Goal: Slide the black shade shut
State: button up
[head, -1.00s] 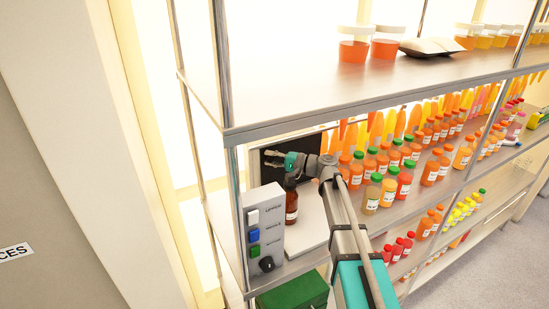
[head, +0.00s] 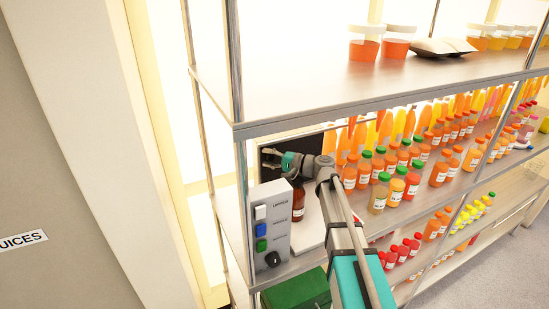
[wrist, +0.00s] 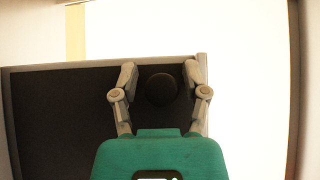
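The black shade (wrist: 60,115) is a dark flat panel with a pale grey frame in the wrist view. It fills the lower left, with bright white area above and right of it. A round dark knob (wrist: 161,89) sits near its right end. My gripper (wrist: 162,76) is open, one finger on each side of the knob, with a visible gap on both sides. In the head view the shade (head: 302,143) stands at the back of the shelf's left bay, and my gripper (head: 268,158) is in front of it, partly hiding it.
A brown bottle (head: 299,204) stands under my wrist. A grey control box (head: 270,225) with white, blue and green buttons and a black knob is at the front left. Juice bottles (head: 380,195) crowd the shelf to the right. The upper shelf (head: 300,95) spans above my arm.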

jog(key=shift+d, duration=0.3)
jog(key=shift+a, duration=0.1)
jog(key=v, duration=1.2)
jog(key=shift+r, duration=0.15)
dwell(0.3)
